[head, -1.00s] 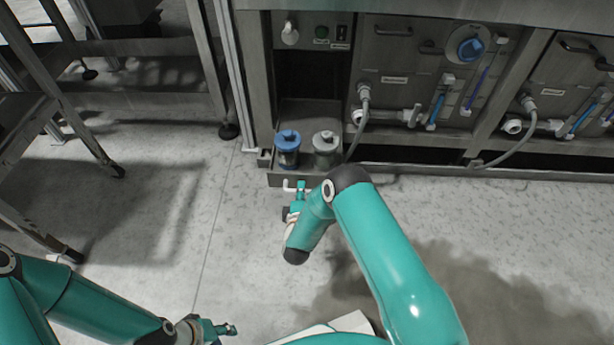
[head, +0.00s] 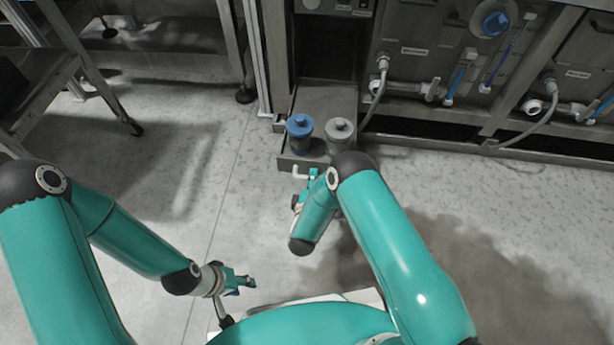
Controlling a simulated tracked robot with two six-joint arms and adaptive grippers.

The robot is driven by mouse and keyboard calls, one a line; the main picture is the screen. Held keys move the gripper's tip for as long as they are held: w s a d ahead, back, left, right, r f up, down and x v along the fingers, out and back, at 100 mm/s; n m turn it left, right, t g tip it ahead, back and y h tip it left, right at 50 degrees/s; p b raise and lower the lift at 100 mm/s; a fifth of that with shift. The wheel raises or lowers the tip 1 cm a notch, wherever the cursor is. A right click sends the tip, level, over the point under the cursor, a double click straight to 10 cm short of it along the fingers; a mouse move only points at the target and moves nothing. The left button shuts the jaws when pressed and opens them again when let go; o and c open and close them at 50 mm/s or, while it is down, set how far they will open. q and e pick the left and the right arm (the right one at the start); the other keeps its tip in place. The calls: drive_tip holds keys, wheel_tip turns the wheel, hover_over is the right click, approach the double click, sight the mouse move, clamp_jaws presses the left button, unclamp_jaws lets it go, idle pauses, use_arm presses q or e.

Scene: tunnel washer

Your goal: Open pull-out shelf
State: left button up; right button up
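The pull-out shelf (head: 291,164) is a low grey tray standing partly out of the cabinet's left bay. It carries a blue-lidded canister (head: 300,134) and a grey-lidded canister (head: 340,135), both upright. A white bar handle (head: 298,174) is on the shelf's front. My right gripper (head: 314,174) is at this handle and appears shut on it; my own arm partly hides the fingers and the shelf's right front. My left gripper (head: 248,283) is low in the picture, over the floor, away from the shelf; its finger opening is too small to tell.
The cabinet (head: 415,60) with hoses, valves and a blue knob (head: 495,22) extends to the right. A metal rack (head: 95,95) stands at the left. The floor (head: 200,175) in front of the shelf's left side is clear.

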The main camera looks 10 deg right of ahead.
drive_tip(key=o, duration=0.3)
drive_tip(key=shift+a+f, duration=0.1)
drive_tip(key=shift+a, duration=0.1)
drive_tip(key=v, duration=1.2)
